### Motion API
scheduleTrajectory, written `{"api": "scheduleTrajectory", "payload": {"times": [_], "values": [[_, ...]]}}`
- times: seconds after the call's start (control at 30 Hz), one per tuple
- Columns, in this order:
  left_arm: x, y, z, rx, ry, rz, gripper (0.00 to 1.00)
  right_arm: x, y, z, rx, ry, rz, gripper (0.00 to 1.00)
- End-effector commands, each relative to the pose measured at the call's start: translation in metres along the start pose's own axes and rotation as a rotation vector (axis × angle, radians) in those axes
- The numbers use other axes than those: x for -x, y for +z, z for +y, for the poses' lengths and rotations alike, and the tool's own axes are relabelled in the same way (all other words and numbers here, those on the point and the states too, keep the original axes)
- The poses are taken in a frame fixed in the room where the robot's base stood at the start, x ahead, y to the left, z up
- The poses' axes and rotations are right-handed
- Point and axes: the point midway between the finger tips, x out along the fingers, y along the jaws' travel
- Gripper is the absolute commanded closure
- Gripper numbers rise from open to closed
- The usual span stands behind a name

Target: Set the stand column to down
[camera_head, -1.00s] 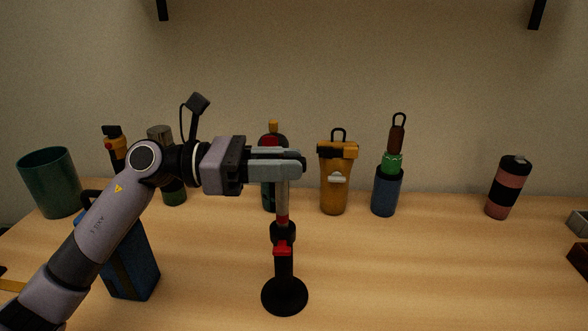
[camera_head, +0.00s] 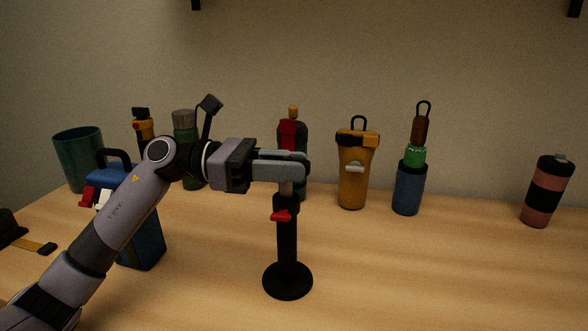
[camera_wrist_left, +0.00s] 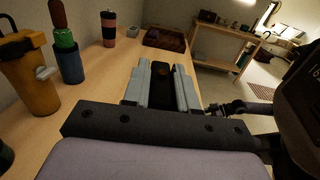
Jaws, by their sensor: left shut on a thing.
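The stand (camera_head: 286,240) is upright on the table, with a round black base (camera_head: 287,281), a black tube and a red lever (camera_head: 281,215) near the tube's top. Only a short grey length of its column (camera_head: 286,188) shows between the tube and my gripper. My left gripper (camera_head: 295,168) is shut on the top of the stand column, reaching in from the left. In the left wrist view its two grey fingers (camera_wrist_left: 161,88) have a dark part between them. The fingers hide the column's top. My right gripper is not in view.
Behind stand a red-topped bottle (camera_head: 297,132), an orange flask (camera_head: 353,175), a blue holder with a green-and-brown item (camera_head: 408,188) and a pink-and-black can (camera_head: 547,192). A blue container (camera_head: 143,245) and green cup (camera_head: 78,160) are left. The table's front right is clear.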

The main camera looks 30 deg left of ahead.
Motion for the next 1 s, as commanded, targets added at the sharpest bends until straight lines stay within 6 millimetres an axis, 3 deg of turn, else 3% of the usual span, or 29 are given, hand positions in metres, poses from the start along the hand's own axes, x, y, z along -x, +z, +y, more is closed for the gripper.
{"api": "scheduleTrajectory", "payload": {"times": [0.1, 0.47, 0.5, 0.57, 1.0], "values": [[-0.001, -0.0118, -0.0006, 0.003, -0.003, 0.001, 1.0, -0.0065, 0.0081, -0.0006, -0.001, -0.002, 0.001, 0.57], [-0.0015, -0.0135, -0.0009, 0.005, -0.004, 0.005, 1.0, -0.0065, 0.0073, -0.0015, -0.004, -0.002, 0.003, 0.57], [-0.0016, -0.0137, -0.0009, 0.006, -0.004, 0.005, 0.71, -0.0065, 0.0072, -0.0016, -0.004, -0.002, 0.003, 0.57], [-0.0016, -0.0139, -0.001, 0.006, -0.005, 0.005, 0.52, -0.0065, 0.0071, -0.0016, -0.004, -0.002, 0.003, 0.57], [-0.001, -0.0104, -0.0007, 0.002, -0.002, 0.0, 0.51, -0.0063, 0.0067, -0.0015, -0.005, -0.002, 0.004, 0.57]]}}
